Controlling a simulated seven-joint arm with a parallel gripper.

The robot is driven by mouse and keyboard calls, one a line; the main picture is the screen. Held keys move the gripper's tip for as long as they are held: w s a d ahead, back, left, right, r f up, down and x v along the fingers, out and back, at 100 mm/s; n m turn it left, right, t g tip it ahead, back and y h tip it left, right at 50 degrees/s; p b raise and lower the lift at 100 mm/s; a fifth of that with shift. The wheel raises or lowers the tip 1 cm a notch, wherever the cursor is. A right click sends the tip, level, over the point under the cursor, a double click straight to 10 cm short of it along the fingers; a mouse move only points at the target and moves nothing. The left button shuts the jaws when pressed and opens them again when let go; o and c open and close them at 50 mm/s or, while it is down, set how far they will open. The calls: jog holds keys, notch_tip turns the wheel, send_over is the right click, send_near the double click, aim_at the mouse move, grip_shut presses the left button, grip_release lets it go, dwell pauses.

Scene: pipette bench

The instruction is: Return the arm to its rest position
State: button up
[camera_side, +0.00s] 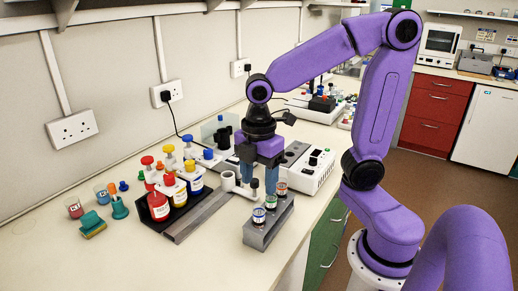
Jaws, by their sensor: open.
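My purple arm reaches over the bench, and my gripper (263,187) points down with its two grey-blue fingers apart. Nothing shows between the fingers. The fingers are just behind a grey rack (262,238) that holds three small vials: one with a blue label (258,215), a middle one (270,202) and one with a red and green look (281,187). From this angle I cannot tell how high the fingertips are above the bench or whether they touch anything.
Left of my gripper stand red (158,206), yellow (178,193) and blue (195,181) labelled pump bottles beside a dark rail. A white instrument (318,172) is close on the right. Small cups and a sponge (92,225) lie at far left.

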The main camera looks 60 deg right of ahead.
notch_tip(320, 180, up, 7)
jog(key=s+f+m, duration=0.4)
jog(key=s+f, duration=0.6)
jog(key=s, duration=0.3)
jog(key=shift+a, duration=0.25)
dwell(0.8)
